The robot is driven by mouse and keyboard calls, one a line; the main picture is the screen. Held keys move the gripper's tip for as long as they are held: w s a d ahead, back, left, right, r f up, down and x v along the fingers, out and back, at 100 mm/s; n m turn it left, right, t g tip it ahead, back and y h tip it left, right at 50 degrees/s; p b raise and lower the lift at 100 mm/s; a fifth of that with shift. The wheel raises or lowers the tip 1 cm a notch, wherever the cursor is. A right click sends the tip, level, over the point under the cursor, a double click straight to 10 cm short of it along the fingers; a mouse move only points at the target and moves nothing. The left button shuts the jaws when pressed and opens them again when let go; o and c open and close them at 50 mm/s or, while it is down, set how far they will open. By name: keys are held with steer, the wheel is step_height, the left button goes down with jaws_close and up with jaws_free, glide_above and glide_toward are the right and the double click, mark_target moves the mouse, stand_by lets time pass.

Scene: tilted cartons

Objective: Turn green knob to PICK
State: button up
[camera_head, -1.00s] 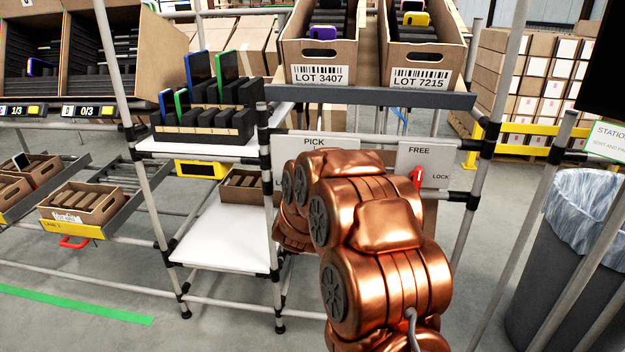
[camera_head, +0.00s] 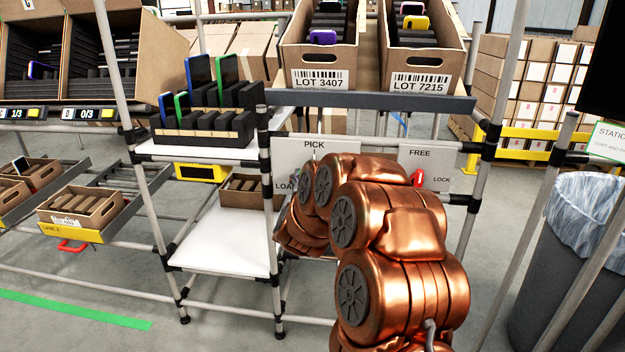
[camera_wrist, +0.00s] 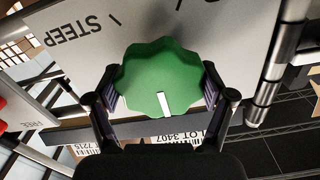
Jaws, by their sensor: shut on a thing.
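The green knob (camera_wrist: 160,72) fills the middle of the wrist view, with a scalloped rim and a white pointer mark at its lower edge. My gripper (camera_wrist: 163,93) is shut on the knob, one finger at each side of the rim. The knob's panel (camera_wrist: 45,60) appears upside down there, with STEEP at upper left. The white pointer faces the panel's edge away from STEEP. In the head view the panel (camera_head: 338,147) shows PICK at its top and part of a LOAD label at lower left.
A second panel marked FREE and LOCK (camera_head: 428,160) with a red handle (camera_head: 417,178) stands to the right. Cartons LOT 3407 (camera_head: 320,78) and LOT 7215 (camera_head: 421,84) rest on the shelf above. Rack posts (camera_head: 268,180) stand close to my arm.

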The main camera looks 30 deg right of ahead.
steer(key=o, duration=1)
steer(key=shift+o, duration=0.2)
steer(key=shift+s+a, duration=0.1)
steer(key=v, duration=0.7)
steer(key=shift+a, duration=0.1)
